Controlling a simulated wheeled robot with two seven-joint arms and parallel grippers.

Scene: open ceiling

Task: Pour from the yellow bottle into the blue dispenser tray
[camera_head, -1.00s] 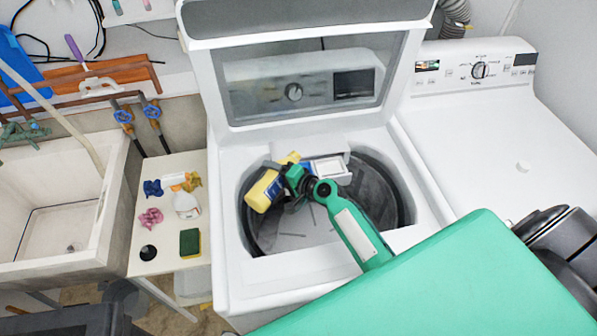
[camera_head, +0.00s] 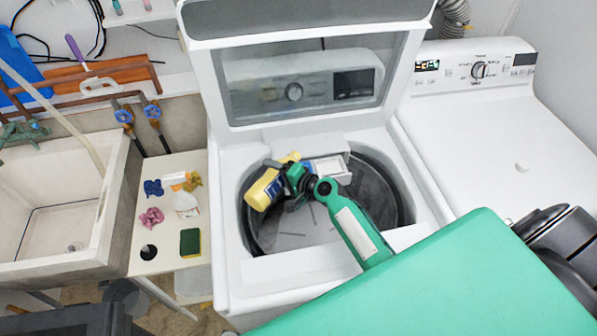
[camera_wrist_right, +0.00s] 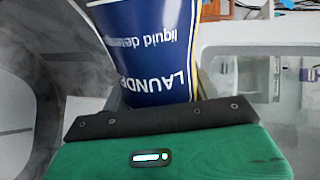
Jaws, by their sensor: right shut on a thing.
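The yellow bottle (camera_head: 263,191) with a blue label is held tilted over the open washer tub, its body at the lower left and a narrower yellow part (camera_head: 290,158) at the upper right, near the dispenser. My right gripper (camera_head: 293,180) is shut on it. In the right wrist view the bottle's blue laundry label (camera_wrist_right: 150,45) reads upside down. The blue dispenser tray (camera_head: 308,166) shows as a small blue patch beside a white drawer (camera_head: 331,169) at the tub's back edge, partly hidden by the gripper. I cannot tell whether liquid flows. My left gripper is not in view.
The washer's raised lid (camera_head: 305,85) stands behind the tub. A second white machine (camera_head: 490,130) stands at right.

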